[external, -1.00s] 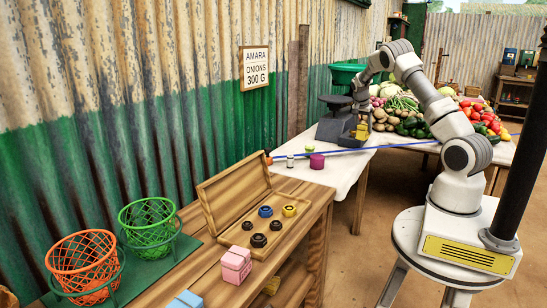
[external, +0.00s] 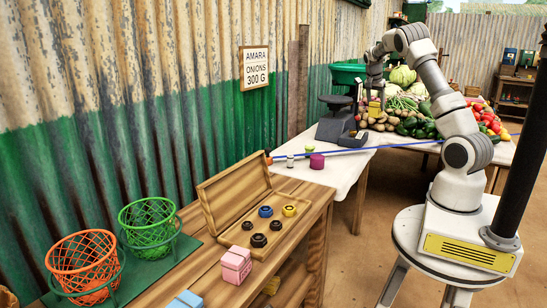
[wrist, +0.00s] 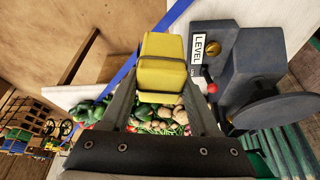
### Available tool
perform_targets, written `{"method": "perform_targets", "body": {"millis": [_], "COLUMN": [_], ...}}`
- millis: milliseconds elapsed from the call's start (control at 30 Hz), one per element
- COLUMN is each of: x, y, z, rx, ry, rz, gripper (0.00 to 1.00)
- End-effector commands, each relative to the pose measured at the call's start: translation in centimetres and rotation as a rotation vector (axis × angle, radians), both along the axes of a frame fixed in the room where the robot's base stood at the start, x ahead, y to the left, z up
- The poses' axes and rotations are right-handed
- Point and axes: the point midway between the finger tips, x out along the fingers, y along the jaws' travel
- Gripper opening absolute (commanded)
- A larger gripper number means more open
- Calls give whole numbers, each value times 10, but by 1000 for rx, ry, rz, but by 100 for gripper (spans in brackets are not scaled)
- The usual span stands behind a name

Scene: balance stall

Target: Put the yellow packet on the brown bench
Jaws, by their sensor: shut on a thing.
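The yellow packet (wrist: 160,65) is a small block with dark bands, held between the two fingers of my gripper (wrist: 160,88) in the wrist view. In the external view my gripper (external: 374,92) is above the far table, and the yellow packet (external: 374,108) is small and partly hidden there. It is raised beside the dark grey scale (external: 336,124), clear of its front pan. The brown bench (external: 203,270) stands in the left foreground, far from my gripper.
The bench bears an open wooden box (external: 236,200) with dark, blue and yellow pieces, pink and blue packets, and orange and green baskets on a green mat. Bare wood shows around them. A blue line crosses the white table (external: 335,172). Vegetables (external: 410,110) are heaped beyond my gripper.

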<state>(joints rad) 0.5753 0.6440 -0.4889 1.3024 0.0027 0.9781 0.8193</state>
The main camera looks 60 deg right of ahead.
Motion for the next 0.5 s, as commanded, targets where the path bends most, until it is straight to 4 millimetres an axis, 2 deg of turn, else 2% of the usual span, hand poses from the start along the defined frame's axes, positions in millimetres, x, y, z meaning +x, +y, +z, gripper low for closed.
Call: {"method": "perform_targets", "body": {"millis": [33, 133, 367, 500], "x": [1, 3, 45, 80], "y": [-1, 1, 31, 59], "z": [12, 27, 22, 21], "rx": [-5, -2, 6, 11], "ry": [-3, -1, 3, 4], "rz": [1, 7, 121, 220], "gripper": [0, 0, 0, 0]}}
